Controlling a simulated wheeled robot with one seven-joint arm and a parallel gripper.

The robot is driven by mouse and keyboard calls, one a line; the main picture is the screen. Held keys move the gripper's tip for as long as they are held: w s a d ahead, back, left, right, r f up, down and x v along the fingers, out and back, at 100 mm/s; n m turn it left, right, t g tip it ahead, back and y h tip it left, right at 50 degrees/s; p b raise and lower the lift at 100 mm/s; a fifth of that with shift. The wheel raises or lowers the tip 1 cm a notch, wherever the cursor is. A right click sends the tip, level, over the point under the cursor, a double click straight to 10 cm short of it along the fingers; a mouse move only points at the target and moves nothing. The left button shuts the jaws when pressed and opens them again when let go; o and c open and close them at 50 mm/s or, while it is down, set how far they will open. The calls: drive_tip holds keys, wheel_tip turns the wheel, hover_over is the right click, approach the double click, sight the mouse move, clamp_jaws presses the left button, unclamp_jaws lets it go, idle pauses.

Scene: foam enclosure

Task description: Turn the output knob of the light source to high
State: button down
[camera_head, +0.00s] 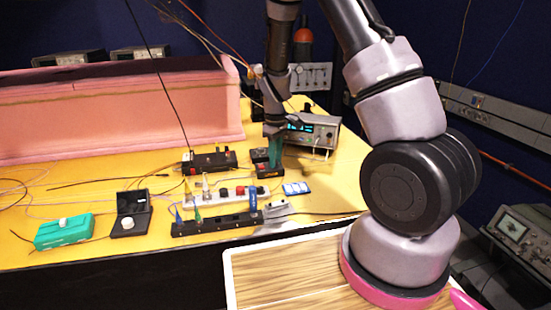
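My arm reaches in from the right, and my gripper (273,147) points down at the table's middle. It is just above or against a small dark box (269,172) with an orange mark, and a teal part shows between the two. The fingertips are too small to tell whether they are open or shut. I cannot tell for sure which device is the light source. A grey instrument (318,131) with a lit cyan display and front knobs stands behind and right of my gripper, partly covered by it. A teal box (62,233) with a white knob sits at the front left.
A black unit (130,213) with a white knob, a black rail (215,224) with coloured parts and a black box (209,162) stand on the yellow table (340,190). A pink foam wall (120,105) is behind. Loose cables cross the left side. Wires hang near my arm.

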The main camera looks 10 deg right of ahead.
drive_tip(key=shift+m, duration=0.3)
drive_tip(key=m, duration=0.4)
drive_tip(key=shift+m, duration=2.6)
drive_tip(key=shift+r, duration=0.1)
drive_tip(key=c, duration=0.7)
unclamp_jaws()
wheel_tip(320, 180, up, 11)
drive_tip(key=shift+f, duration=0.1)
